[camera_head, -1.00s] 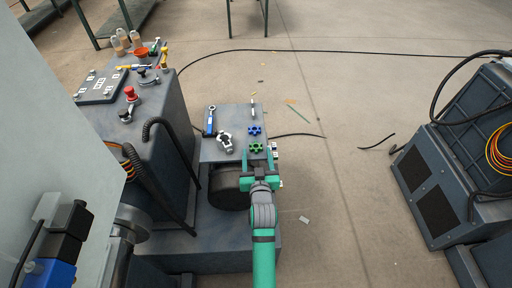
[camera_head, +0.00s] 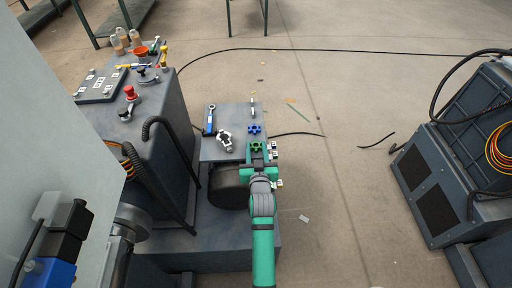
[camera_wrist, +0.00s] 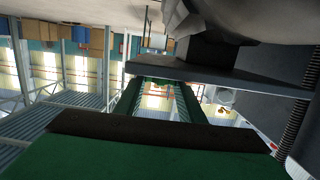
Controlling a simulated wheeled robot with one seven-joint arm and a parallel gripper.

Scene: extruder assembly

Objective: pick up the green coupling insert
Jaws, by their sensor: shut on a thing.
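The green coupling insert (camera_head: 255,146) is a small lobed piece near the right edge of the grey work surface (camera_head: 219,152). My gripper (camera_head: 256,150) has its teal fingers shut on it from the near side. Whether the insert touches the surface or hangs just above it, I cannot tell. The wrist view shows large green and dark finger parts (camera_wrist: 150,150) close up; the insert cannot be made out surely there.
A similar blue insert (camera_head: 254,129) lies just beyond the green one. A white and dark clamp-like part (camera_head: 225,140) and a blue-handled tool (camera_head: 210,120) lie to the left. A dark cylinder (camera_head: 228,186) sits below the surface. Floor to the right is mostly clear.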

